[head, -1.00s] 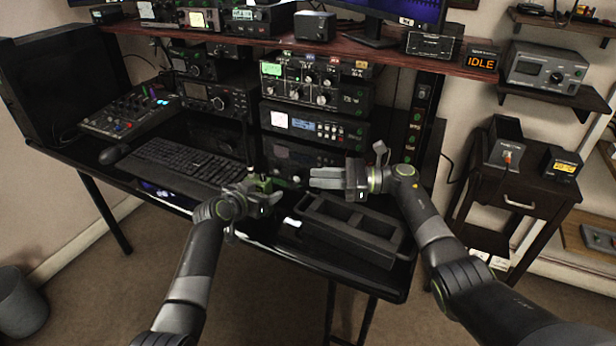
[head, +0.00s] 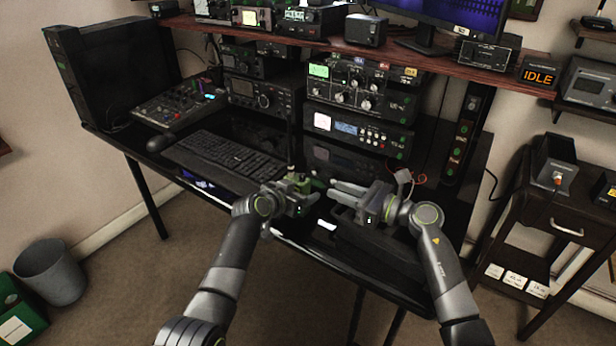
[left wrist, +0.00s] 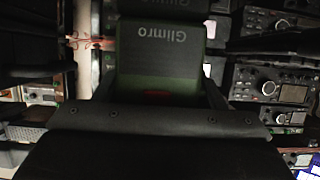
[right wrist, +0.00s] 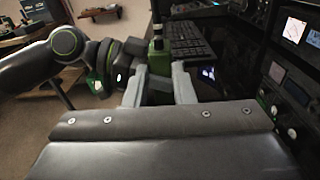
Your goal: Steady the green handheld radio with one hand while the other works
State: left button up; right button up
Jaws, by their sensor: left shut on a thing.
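The green handheld radio (head: 303,184) is upright near the desk's front edge, its dark antenna (head: 291,140) pointing up. My left gripper (head: 306,196) is shut on its body. In the left wrist view the radio's green face (left wrist: 160,65) fills the middle, with the upside-down word "Glimro". My right gripper (head: 336,193) is open and empty, just right of the radio, fingers pointing at it. In the right wrist view the radio (right wrist: 159,55) stands in line with the gap between the open fingers (right wrist: 158,88), beyond the tips. The radio's lower part is partly hidden by the left gripper.
A keyboard (head: 225,155) lies left of the radio. Stacked radio units (head: 358,130) stand behind my right gripper. A dark tray (head: 375,250) lies under my right arm, mostly hidden. A mixer (head: 180,105) sits at the desk's far left. A small side table (head: 560,210) stands right.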

aim_at(307, 183)
jog(key=shift+s+r+m+t+h, duration=0.1)
jog(key=shift+s+m+t+h, duration=0.35)
jog(key=shift+s+t, duration=0.45)
jog(key=shift+s+d+r+m+t+h, duration=0.1)
jog(key=shift+s+r+m+t+h, duration=0.1)
jog(key=shift+s, duration=0.15)
jog(key=shift+s+d+r+m+t+h, duration=0.1)
jog(key=shift+s+m+t, duration=0.1)
jog(key=shift+s, duration=0.15)
jog(key=x, duration=1.2)
jog(key=shift+c, duration=0.4)
grip_shut()
